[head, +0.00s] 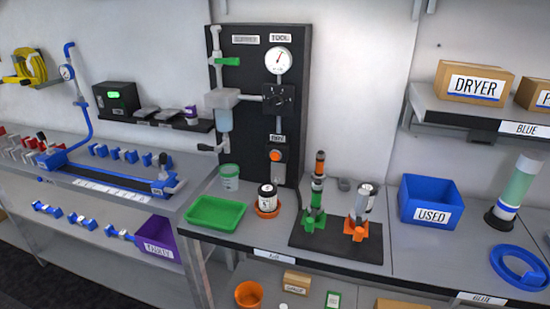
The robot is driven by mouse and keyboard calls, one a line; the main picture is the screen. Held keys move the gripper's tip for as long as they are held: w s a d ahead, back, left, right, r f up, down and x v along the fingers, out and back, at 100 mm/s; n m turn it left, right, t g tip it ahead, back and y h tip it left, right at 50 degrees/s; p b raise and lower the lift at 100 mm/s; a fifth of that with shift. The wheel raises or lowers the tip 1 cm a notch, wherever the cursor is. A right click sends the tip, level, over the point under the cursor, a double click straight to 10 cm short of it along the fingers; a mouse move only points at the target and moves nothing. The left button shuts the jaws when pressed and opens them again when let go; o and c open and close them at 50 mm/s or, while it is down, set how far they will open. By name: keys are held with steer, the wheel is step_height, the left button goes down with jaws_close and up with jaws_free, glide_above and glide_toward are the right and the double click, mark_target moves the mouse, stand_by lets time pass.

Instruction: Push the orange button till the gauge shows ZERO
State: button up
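The orange button (275,156) sits low on the right side of a black upright panel (245,115) at the back of the bench, under a small label. The round white gauge (278,60) is near the top right of the same panel. Its face is too small to read the marks or tell what the needle shows. A black valve block (278,98) is mounted between gauge and button. My gripper is not in view, and nothing is seen touching the button.
A blue USED bin (430,199) is farther right.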

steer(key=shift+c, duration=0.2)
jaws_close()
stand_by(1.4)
